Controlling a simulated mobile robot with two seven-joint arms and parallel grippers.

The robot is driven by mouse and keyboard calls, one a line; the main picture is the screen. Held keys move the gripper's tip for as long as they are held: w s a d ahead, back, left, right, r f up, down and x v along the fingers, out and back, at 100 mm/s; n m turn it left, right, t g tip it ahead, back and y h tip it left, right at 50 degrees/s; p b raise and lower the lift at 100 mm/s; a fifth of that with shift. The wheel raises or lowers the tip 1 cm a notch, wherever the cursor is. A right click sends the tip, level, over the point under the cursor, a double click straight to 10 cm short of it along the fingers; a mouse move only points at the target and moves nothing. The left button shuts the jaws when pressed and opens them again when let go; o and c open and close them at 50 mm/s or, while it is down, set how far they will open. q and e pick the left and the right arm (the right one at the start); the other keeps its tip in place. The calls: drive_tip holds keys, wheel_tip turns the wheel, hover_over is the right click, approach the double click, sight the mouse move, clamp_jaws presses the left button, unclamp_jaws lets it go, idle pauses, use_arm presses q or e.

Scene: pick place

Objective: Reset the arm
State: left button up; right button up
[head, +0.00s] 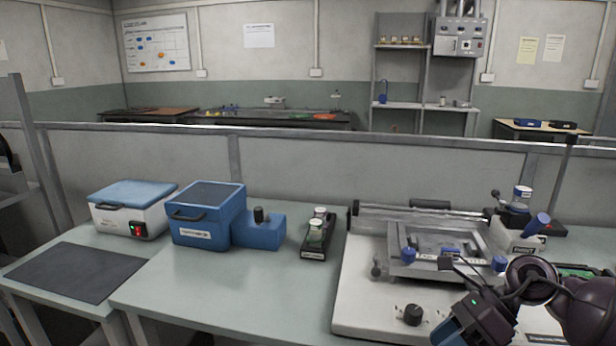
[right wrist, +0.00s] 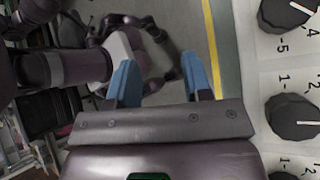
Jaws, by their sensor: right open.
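My right arm reaches in at the lower right of the head view. Its gripper (head: 462,328) is in front of the white machine base (head: 370,300). In the right wrist view the two blue fingers of this gripper (right wrist: 158,78) stand well apart, with nothing between them. Parts of my own body and the floor show beyond the fingers. My left gripper is not in view.
A blue box (head: 205,213), a white case with blue lid (head: 132,208) and a small black holder (head: 318,238) with vials stand on the bench. Black dials (right wrist: 292,117) lie right of the right gripper. The bench's front middle (head: 230,290) is clear.

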drive_tip(key=s+a+m+t+y+p, duration=0.1)
drive_tip(key=s+a+m+t+y, duration=0.15)
drive_tip(key=m+t+y, duration=0.4)
drive_tip(key=s+a+m+t+y+p, duration=0.1)
drive_tip(key=s+a+m+t+p, duration=0.2)
drive_tip(key=m, duration=0.7)
use_arm(q)
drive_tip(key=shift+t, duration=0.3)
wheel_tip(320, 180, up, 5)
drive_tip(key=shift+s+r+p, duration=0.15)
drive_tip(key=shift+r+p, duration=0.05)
drive_tip(key=shift+p, duration=1)
use_arm(e)
drive_tip(key=s+d+f+m+t+h, duration=0.1)
drive_tip(key=s+d+f+m+h, duration=0.4)
drive_tip(key=m, duration=1)
drive_tip(key=s+d+f+m+t+h, duration=0.2)
drive_tip(key=s+d+f+m+h, duration=0.2)
drive_tip(key=s+f+m+h, duration=0.8)
drive_tip(key=s+f+m, duration=0.1)
drive_tip(key=m, duration=0.3)
drive_tip(key=shift+s+d+f, duration=0.15)
drive_tip(key=shift+d+f, duration=0.25)
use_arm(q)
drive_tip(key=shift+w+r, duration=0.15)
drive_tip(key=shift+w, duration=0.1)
